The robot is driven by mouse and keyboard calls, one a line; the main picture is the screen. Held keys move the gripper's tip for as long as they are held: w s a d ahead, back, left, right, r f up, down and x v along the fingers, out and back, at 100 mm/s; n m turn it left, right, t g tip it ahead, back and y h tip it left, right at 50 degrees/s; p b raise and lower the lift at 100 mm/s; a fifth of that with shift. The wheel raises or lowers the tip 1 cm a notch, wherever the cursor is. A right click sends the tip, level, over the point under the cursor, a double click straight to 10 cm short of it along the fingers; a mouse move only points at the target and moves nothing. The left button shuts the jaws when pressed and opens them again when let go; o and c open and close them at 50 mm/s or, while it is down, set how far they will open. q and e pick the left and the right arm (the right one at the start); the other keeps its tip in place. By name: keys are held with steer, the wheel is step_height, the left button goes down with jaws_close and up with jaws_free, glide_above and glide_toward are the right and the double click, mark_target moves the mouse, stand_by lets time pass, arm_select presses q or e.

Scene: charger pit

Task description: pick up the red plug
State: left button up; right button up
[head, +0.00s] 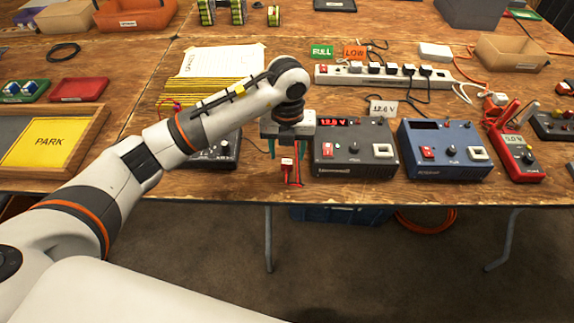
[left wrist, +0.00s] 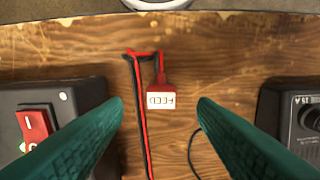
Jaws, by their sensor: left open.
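The red plug (left wrist: 162,82) lies on the wooden table near its front edge, with a white tag reading FEED and a red and black lead. It also shows in the head view (head: 288,170), just below my gripper. My left gripper (left wrist: 161,108) is open and empty, its two green fingers pointing down. In the left wrist view the plug appears in the gap between the fingertips, touching neither; I cannot tell how high the fingertips are above it. My right gripper is not in view.
A dark charger (head: 353,165) with a red display stands close right of the gripper, and another dark unit (head: 217,158) close left. A blue charger (head: 448,140) and a red meter (head: 515,150) stand further right. A power strip (head: 385,75) lies behind.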

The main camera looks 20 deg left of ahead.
mark_target(287, 161)
arm_select(q)
step_height(287, 161, down, 5)
steer(key=shift+r, duration=0.15)
steer(key=c, duration=1.1)
steer(key=shift+r, duration=0.1)
